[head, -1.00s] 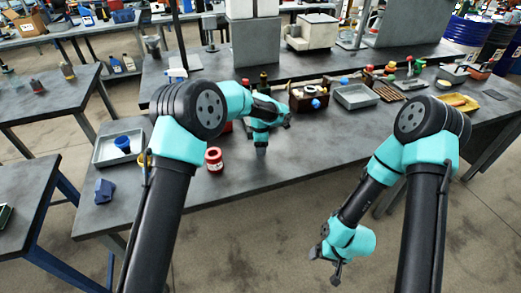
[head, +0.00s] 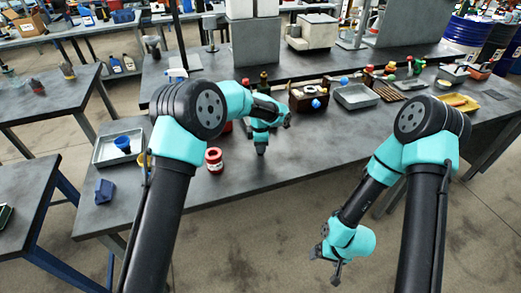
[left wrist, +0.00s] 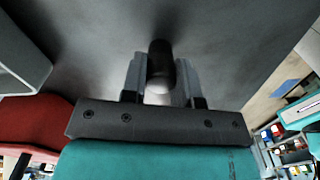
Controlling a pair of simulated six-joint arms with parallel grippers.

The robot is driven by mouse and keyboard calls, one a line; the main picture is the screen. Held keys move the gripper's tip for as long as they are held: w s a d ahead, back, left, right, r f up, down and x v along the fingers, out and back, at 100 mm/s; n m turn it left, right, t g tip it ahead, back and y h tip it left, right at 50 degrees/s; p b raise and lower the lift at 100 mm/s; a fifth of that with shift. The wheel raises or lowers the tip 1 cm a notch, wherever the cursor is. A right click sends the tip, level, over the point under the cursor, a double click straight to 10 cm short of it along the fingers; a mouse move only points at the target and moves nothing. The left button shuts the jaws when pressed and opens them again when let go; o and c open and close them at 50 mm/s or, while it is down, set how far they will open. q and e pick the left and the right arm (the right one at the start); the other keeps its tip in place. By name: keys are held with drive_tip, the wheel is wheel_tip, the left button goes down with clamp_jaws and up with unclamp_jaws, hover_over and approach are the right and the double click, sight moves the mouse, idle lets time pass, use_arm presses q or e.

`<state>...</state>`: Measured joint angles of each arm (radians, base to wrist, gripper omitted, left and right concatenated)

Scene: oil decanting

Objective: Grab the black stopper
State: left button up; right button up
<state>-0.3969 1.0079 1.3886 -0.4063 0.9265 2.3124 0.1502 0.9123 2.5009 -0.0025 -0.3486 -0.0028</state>
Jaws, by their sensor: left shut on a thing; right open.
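The black stopper (left wrist: 160,64) shows in the left wrist view as a small dark cylinder between the two fingers of my left gripper (left wrist: 161,80). The fingers are shut on it from both sides. In the head view my left gripper (head: 261,148) points down close above the bench, and the stopper is too small to make out there. My right gripper (head: 330,268) is open and empty, hanging in front of the bench edge over the floor.
A red can (head: 214,161) stands just left of my left gripper. A grey tray (head: 103,150) with a blue cup (head: 122,143) is further left, near a blue block (head: 104,191). Another tray (head: 357,96) lies behind, to the right. The bench right of the gripper is clear.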

use_arm(q)
drive_tip(key=shift+r, duration=1.35)
drive_tip(key=s, duration=0.5)
drive_tip(key=s+r, duration=0.1)
drive_tip(key=s, duration=0.4)
drive_tip(key=s+r, duration=0.1)
drive_tip(key=s, duration=0.5)
drive_tip(key=shift+r, duration=0.15)
